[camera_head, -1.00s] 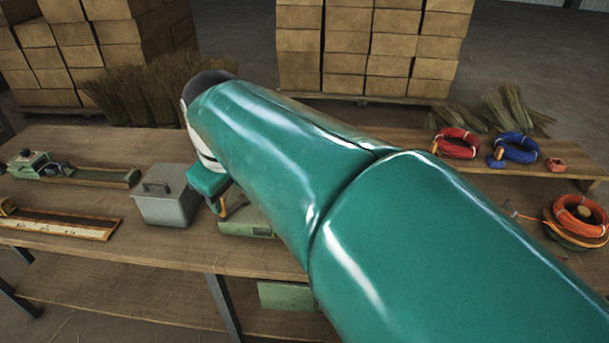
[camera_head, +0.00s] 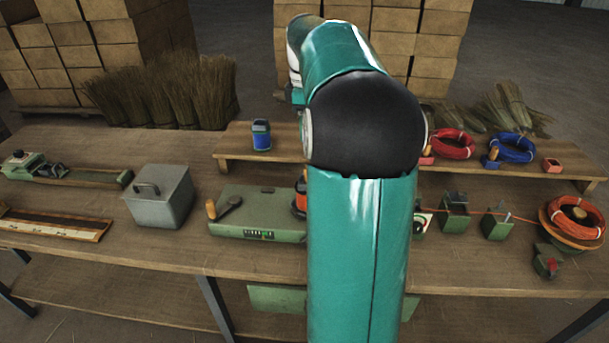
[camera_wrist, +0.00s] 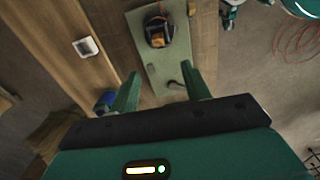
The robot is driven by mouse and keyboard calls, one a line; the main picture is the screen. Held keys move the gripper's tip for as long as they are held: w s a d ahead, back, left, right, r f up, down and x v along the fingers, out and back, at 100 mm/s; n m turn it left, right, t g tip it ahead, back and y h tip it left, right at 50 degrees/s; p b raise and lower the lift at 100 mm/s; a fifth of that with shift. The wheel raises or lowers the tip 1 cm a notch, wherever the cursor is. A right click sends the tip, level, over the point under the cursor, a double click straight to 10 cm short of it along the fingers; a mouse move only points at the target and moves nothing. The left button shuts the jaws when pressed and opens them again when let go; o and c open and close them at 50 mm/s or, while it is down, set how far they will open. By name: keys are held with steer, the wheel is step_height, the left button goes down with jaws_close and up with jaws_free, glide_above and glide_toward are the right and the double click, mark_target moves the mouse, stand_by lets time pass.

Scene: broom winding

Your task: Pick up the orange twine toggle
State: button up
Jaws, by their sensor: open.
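My gripper (camera_wrist: 161,76) is open and empty in the wrist view, its two green fingers apart above the green winding machine (camera_wrist: 158,62). An orange piece (camera_wrist: 157,33) sits on a dark block at the machine's far end, beyond the fingertips; I cannot tell whether it is the toggle. In the head view, the orange twine coil (camera_head: 576,214) lies on a round holder at the right. Its strand (camera_head: 470,211) runs left through green guides and passes behind my arm. The green machine (camera_head: 258,214) is partly hidden by my arm, and so is my gripper.
A grey lidded box (camera_head: 160,198) stands left of the machine. A raised shelf carries a blue can (camera_head: 261,135), a red coil (camera_head: 455,143) and a blue coil (camera_head: 513,147). A white dish (camera_wrist: 87,47) shows in the wrist view. Bare bench lies between box and shelf.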

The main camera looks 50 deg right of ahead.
steer(key=f, duration=1.4)
steer(key=shift+d, duration=0.25)
jaws_close()
